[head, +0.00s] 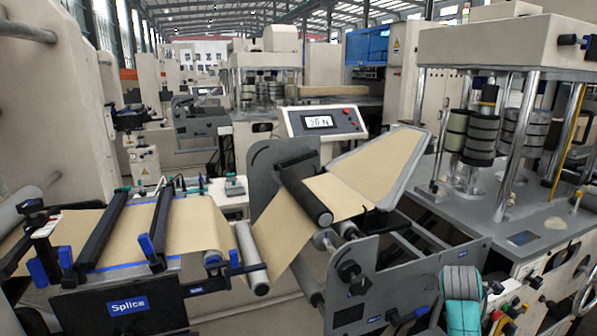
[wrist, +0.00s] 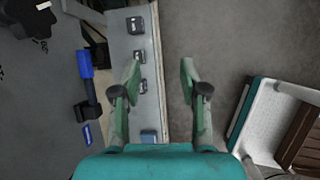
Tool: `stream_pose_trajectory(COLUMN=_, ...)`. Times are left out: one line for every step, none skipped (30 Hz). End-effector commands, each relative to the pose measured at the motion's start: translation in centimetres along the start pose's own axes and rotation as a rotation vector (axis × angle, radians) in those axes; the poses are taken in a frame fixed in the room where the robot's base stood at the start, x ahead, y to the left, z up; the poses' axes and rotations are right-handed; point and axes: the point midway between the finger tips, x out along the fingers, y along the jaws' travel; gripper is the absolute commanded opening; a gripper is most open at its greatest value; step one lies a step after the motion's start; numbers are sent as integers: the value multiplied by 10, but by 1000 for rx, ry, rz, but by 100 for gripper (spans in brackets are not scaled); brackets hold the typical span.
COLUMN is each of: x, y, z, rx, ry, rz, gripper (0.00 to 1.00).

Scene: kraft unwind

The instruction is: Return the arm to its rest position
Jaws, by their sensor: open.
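My gripper (wrist: 160,80) shows in the wrist view with its two green-tipped fingers spread apart and nothing between them. It points down over a grey floor (wrist: 208,30), beside a pale panel edge with several dark switches. In the head view a teal and grey part of my arm (head: 461,300) shows at the bottom right, in front of the machine. The fingers cannot be made out in the head view.
A splice table (head: 128,306) with a kraft web (head: 197,228) stands at left. A roller frame (head: 400,285) and a display panel (head: 325,122) stand mid-picture. In the wrist view, a blue-handled lever (wrist: 86,75) lies left and a white-topped cart (wrist: 268,115) right.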

Motion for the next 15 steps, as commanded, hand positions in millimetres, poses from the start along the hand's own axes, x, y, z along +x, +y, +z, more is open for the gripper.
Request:
stream_pose_trajectory(x=7, y=-4, z=-10, rx=13, ry=-2, rz=9, gripper=44)
stream_pose_trajectory(x=10, y=-5, z=-14, rx=23, ry=-5, rz=17, gripper=44)
stream_pose_trajectory(x=16, y=-7, z=-21, rx=39, ry=-7, rz=28, gripper=44)
stream_pose_trajectory(x=20, y=-9, z=-27, rx=50, ry=-9, rz=37, gripper=44)
stream_pose_trajectory(x=24, y=-11, z=-33, rx=64, ry=-11, rz=47, gripper=44)
stream_pose_trajectory(x=30, y=-15, z=-42, rx=85, ry=-13, rz=62, gripper=44)
stream_pose_trajectory(x=35, y=-18, z=-50, rx=101, ry=-15, rz=74, gripper=44)
stream_pose_trajectory(x=41, y=-21, z=-59, rx=119, ry=-16, rz=88, gripper=44)
stream_pose_trajectory(x=47, y=-26, z=-71, rx=147, ry=-17, rz=108, gripper=44)
stream_pose_trajectory(x=53, y=-31, z=-80, rx=169, ry=-17, rz=124, gripper=44)
stream_pose_trajectory(x=57, y=-35, z=-90, rx=192, ry=-16, rz=142, gripper=44)
stream_pose_trajectory(x=63, y=-41, z=-102, rx=224, ry=-14, rz=165, gripper=44)
stream_pose_trajectory(x=66, y=-46, z=-111, rx=247, ry=-12, rz=182, gripper=44)
stream_pose_trajectory(x=70, y=-50, z=-120, rx=271, ry=-10, rz=199, gripper=44)
stream_pose_trajectory(x=74, y=-57, z=-133, rx=302, ry=-4, rz=222, gripper=44)
